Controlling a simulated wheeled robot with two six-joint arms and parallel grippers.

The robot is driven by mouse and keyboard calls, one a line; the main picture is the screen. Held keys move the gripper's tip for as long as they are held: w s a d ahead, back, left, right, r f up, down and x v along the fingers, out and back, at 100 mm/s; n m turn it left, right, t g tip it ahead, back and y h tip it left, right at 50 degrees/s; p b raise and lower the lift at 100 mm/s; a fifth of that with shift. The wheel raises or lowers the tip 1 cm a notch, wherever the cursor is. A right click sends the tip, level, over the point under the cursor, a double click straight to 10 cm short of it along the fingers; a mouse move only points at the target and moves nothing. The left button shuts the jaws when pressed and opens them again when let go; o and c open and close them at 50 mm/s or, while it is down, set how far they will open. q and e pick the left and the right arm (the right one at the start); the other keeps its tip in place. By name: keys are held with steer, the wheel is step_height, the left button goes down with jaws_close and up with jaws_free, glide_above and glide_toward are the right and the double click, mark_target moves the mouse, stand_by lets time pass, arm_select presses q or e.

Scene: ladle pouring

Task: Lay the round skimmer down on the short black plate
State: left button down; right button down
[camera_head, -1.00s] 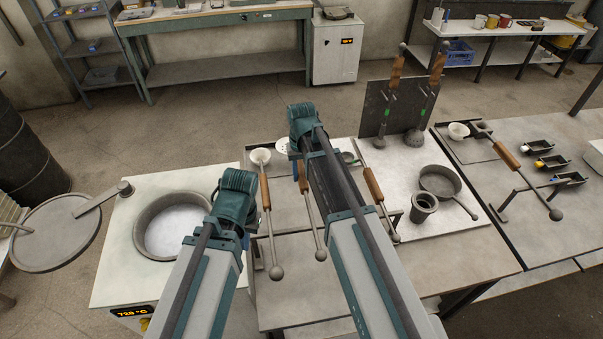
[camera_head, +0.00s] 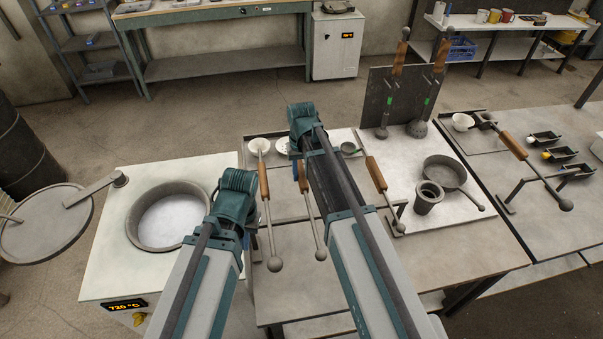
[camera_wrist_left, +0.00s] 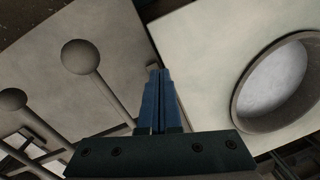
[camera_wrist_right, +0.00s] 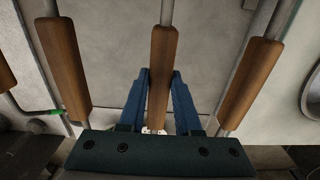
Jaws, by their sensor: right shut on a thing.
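The round skimmer has a pale perforated disc (camera_head: 283,147), a wooden handle and a rod ending in a ball (camera_head: 320,254). My right gripper (camera_wrist_right: 158,100) is shut on its wooden handle (camera_wrist_right: 162,75), between two neighbouring tools' handles. In the head view my right arm hides part of the skimmer. My left gripper (camera_wrist_left: 160,98) is shut and empty, beside the furnace. A dark strip (camera_head: 468,116) edges the back of the right table, and another dark edge runs behind the tools on the middle table. I cannot tell which is the short black plate.
A ladle with a white bowl (camera_head: 260,147) lies left of the skimmer; another tool (camera_head: 376,174) lies right. The furnace pot (camera_head: 167,215) is at left. An upright dark board (camera_head: 376,102), a pan (camera_head: 445,172) and a cup (camera_head: 428,197) are at right. Another ladle (camera_head: 512,146) lies on the right table.

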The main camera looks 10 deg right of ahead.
steer(key=shift+f+b, duration=0.3)
stand_by(0.4)
steer(key=c, duration=0.5)
jaws_free()
steer(key=shift+r, duration=0.1)
step_height(320, 180, up, 14)
steer(key=p, duration=1.4)
step_height(320, 180, up, 7)
steer(key=p, duration=0.7)
